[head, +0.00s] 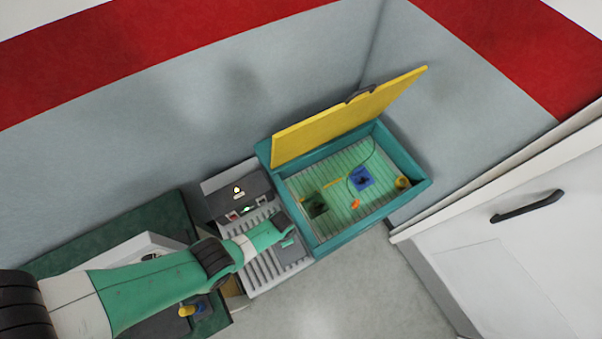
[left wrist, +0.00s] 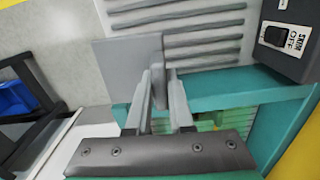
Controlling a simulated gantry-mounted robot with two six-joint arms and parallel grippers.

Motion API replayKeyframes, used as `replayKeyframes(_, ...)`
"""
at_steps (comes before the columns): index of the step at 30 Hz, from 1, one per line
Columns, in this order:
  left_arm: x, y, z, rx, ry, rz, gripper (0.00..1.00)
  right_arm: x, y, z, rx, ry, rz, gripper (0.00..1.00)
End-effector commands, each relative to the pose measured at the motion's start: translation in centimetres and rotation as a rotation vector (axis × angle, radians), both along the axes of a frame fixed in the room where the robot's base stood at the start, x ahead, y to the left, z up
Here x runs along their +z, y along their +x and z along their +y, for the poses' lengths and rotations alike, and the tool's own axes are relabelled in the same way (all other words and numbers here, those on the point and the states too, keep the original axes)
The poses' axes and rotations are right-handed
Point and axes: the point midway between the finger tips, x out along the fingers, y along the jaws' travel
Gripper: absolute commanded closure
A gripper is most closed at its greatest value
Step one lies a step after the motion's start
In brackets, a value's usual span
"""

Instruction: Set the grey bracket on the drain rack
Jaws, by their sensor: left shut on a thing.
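The grey bracket (left wrist: 128,62) shows in the left wrist view as a flat plate with an upright flange. My left gripper (left wrist: 159,92) is shut on that flange. In the head view the left gripper (head: 288,240) is over the right side of the drain rack (head: 262,268), a grey slatted surface. The bracket (head: 293,256) shows there as a plain grey patch beside the gripper. The slats of the rack (left wrist: 205,42) lie beyond the bracket in the wrist view. I cannot tell whether the bracket touches them. My right gripper is not in view.
A teal tank (head: 345,240) with its yellow lid (head: 350,117) raised stands right of the rack. It holds a blue part, a dark green part and small orange and yellow items. A dark control box (head: 240,196) sits at the rack's back. A white cabinet (head: 510,255) stands at the right.

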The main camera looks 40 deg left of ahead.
Motion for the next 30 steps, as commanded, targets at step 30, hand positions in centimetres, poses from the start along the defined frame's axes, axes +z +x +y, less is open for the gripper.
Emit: replayKeyframes(30,-7.3,-6.7,10.5,0.418,-0.001,-0.002,1.00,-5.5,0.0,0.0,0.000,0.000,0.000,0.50)
